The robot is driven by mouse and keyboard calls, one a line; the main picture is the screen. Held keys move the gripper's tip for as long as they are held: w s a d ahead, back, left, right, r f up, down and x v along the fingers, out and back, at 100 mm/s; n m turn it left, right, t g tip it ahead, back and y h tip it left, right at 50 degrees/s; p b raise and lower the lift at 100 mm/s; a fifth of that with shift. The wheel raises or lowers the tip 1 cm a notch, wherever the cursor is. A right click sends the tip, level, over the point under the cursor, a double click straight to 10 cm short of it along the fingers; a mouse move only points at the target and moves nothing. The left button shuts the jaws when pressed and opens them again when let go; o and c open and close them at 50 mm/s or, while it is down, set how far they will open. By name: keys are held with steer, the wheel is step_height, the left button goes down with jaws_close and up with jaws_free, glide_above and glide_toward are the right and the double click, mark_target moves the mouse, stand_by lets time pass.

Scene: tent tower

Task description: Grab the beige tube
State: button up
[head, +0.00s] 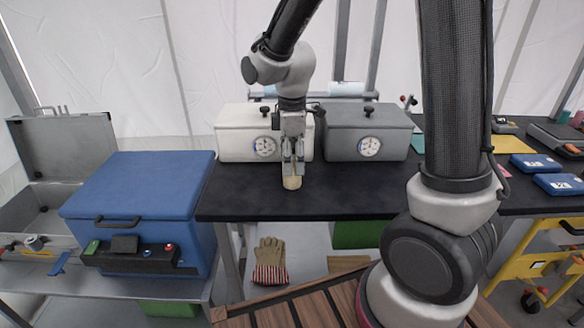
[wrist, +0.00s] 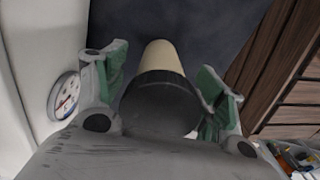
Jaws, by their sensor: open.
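The beige tube (head: 292,182) is on the black table top near its front edge, in front of the white box. In the wrist view, the beige tube (wrist: 161,58) shows between the fingers, with a dark band around its near part. My gripper (head: 293,170) points down over the tube. Its two green-padded fingers (wrist: 163,90) are open, one on each side of the tube, with gaps visible. The tube's near end is partly hidden behind my gripper's own body in the wrist view.
A white box with a dial (head: 232,140) and a grey box with a dial (head: 345,140) stand just behind. A blue cooler (head: 140,185) is left of the black table (head: 240,200). Blue cases (head: 558,184) lie far right. A glove (head: 270,262) hangs or lies below.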

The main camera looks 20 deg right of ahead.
steer(key=c, duration=1.2)
steer(key=shift+r, duration=0.1)
